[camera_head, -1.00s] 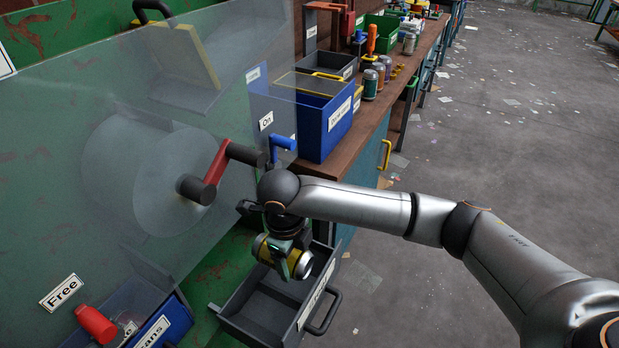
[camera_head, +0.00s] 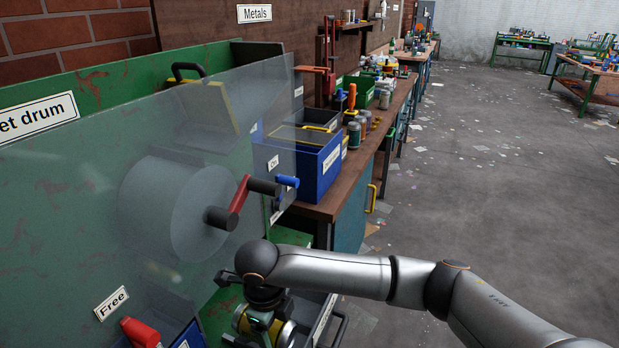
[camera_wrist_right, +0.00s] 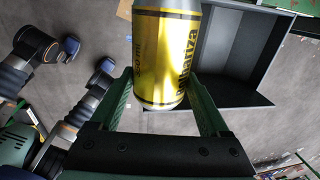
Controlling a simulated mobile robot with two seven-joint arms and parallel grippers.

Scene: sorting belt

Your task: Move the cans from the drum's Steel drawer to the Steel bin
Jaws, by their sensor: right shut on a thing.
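A yellow can (camera_wrist_right: 162,50) with silver ends is held between the two fingers of my right gripper (camera_wrist_right: 160,100) in the right wrist view. In the head view the can (camera_head: 244,320) shows under my right wrist, low in the picture, with my right gripper (camera_head: 262,330) around it. The grey drawer (camera_wrist_right: 235,50) is behind the can in the wrist view. In the head view only part of this drawer (camera_head: 322,322) shows at the bottom edge, and its label cannot be read. I cannot make out a Steel bin. My left gripper is not in view.
The drum (camera_head: 165,205), behind a clear panel, has a red crank (camera_head: 238,195). A blue bin (camera_head: 312,172) stands on the wooden bench (camera_head: 345,190) beyond it. Several jars and a green bin (camera_head: 362,88) are farther along.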

